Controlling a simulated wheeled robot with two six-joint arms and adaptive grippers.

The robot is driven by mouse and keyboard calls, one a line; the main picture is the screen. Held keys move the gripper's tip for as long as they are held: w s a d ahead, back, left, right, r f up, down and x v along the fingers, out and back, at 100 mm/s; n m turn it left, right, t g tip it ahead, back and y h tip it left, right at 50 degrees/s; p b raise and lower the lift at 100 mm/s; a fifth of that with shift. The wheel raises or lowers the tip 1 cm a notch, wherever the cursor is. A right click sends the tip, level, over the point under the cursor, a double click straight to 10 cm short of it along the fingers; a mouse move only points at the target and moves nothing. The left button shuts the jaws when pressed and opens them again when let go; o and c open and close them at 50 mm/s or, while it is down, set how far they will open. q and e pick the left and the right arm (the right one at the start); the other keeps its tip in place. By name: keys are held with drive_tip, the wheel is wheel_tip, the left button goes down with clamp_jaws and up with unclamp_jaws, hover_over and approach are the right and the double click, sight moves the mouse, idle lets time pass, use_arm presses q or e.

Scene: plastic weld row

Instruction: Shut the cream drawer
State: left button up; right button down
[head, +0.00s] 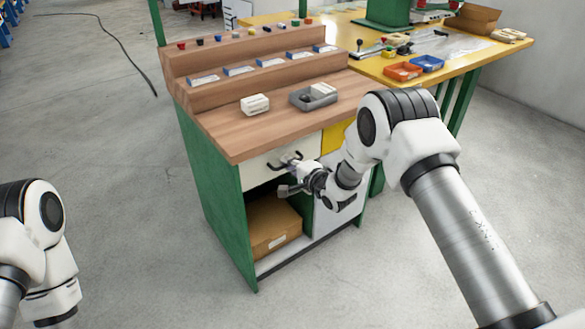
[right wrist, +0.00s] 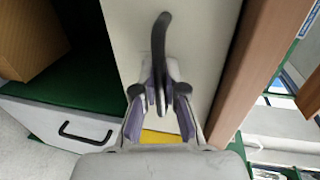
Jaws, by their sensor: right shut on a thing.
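The cream drawer (head: 258,173) is at the left under the wooden bench top, and its front looks about level with the top's edge. No open drawer interior shows. Its dark bar handle (head: 284,158) is on the front. My right gripper (head: 291,166) is at this handle. In the right wrist view, the fingers of my right gripper (right wrist: 160,98) are closed around the handle (right wrist: 159,45), with the cream drawer front (right wrist: 205,40) behind. Only part of my left arm shows at the lower left of the head view; its gripper is out of view.
A yellow drawer front (head: 337,136) is to the right of the cream one. Below are an open bay with a cardboard box (head: 274,226) and a pale panel with a dark handle (right wrist: 86,133). A grey tray (head: 313,97) sits on the bench.

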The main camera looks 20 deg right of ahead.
drive_tip(key=c, duration=1.2)
unclamp_jaws()
drive_tip(key=shift+w, duration=0.2)
drive_tip(key=v, duration=1.2)
